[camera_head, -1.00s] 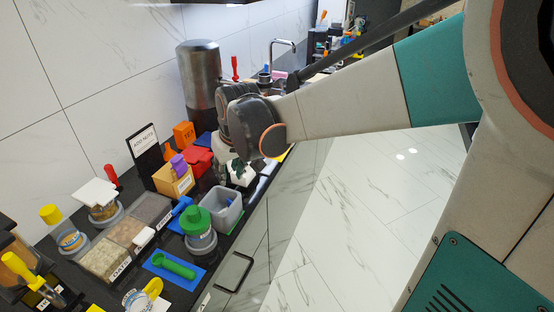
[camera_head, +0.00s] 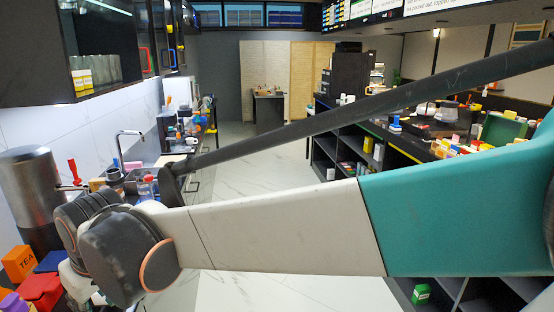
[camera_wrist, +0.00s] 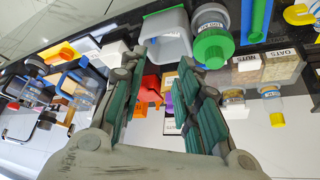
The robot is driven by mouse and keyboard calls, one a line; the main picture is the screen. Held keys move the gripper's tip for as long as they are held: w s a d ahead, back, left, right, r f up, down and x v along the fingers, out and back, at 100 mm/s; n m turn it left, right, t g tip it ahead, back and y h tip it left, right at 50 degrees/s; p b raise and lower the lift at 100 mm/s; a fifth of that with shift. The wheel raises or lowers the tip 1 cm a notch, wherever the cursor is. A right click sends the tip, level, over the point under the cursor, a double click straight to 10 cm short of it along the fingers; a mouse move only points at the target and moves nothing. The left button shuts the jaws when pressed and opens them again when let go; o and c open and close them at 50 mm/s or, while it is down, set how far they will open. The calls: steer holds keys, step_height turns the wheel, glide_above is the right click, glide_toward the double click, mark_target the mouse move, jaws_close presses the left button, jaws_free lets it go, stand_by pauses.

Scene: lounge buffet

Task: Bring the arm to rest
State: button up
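My arm reaches across the head view from the right, and its wrist end is at the lower left over the buffet counter. My gripper (camera_wrist: 160,95) shows in the wrist view with its two green-padded fingers spread apart. No object is held between the fingers. Beyond them the wrist view shows the counter with its containers, the red box (camera_wrist: 150,88) lying in the gap. In the head view my fingers are mostly hidden behind the wrist joint.
A grey bin (camera_wrist: 165,38) and a green-lidded jar (camera_wrist: 212,45) are near the fingers. A steel cylinder (camera_head: 30,190) and an orange tea box (camera_head: 20,262) stand left of my wrist. A shelf counter (camera_head: 400,140) is at right. The floor (camera_head: 255,150) between is open.

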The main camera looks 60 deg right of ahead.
steer(key=s+f+t, duration=0.1)
steer(key=s, duration=1)
steer(key=shift+a+f+t, duration=0.35)
steer(key=shift+t, duration=0.05)
